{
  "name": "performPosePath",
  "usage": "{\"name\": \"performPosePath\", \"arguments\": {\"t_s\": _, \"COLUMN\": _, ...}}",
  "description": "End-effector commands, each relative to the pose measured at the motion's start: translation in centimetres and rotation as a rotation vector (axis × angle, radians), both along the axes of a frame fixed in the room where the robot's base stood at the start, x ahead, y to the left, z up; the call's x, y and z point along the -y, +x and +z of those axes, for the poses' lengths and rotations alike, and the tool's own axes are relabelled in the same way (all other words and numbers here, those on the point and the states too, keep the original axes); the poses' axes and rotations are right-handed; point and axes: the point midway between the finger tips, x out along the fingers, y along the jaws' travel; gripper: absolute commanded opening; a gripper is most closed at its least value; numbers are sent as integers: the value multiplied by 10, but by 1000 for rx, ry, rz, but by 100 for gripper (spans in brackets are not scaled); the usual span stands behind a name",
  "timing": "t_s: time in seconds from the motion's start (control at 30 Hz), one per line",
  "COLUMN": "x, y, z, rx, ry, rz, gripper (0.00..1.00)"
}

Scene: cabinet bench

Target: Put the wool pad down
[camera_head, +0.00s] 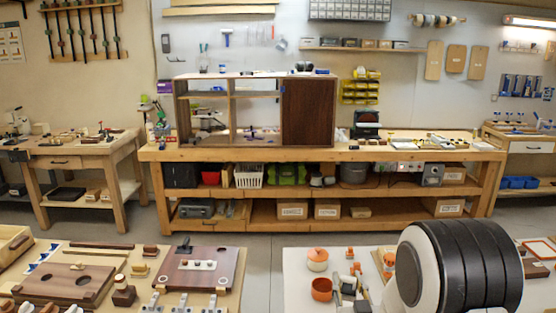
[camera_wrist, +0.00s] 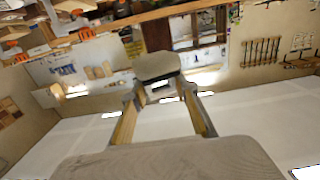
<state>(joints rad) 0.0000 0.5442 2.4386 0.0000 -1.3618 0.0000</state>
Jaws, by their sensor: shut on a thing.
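My gripper (camera_wrist: 160,92) shows in the wrist view, with its two fingers reaching up the middle of the picture. A grey-beige, rounded pad (camera_wrist: 158,66), which looks like the wool pad, is at the fingertips. My gripper is shut on it, and the pad appears held up in the air, away from any surface. The fingers hide part of its lower edge. I cannot make out the gripper or the pad in the head view, where a large black and white part of my arm fills the lower right.
A wooden bench (camera_head: 340,151) with an open-fronted cabinet (camera_head: 178,110) stands at the back. A white table (camera_head: 295,280) with orange pots (camera_head: 318,260) is at the front, partly hidden by my arm. A wooden table with several boards and tools is at the front left.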

Motion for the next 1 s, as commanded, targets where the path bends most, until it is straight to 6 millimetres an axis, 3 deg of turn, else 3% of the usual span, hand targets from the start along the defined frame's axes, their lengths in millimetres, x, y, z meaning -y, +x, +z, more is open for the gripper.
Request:
{"name": "performPosePath", "arguments": {"t_s": 0.77, "x": 0, "y": 0, "z": 1, "rx": 1, "ry": 0, "rz": 0, "gripper": 11}}
{"name": "performPosePath", "arguments": {"t_s": 1.0, "x": 0, "y": 0, "z": 12, "rx": 3, "ry": 0, "rz": 0, "gripper": 11}}
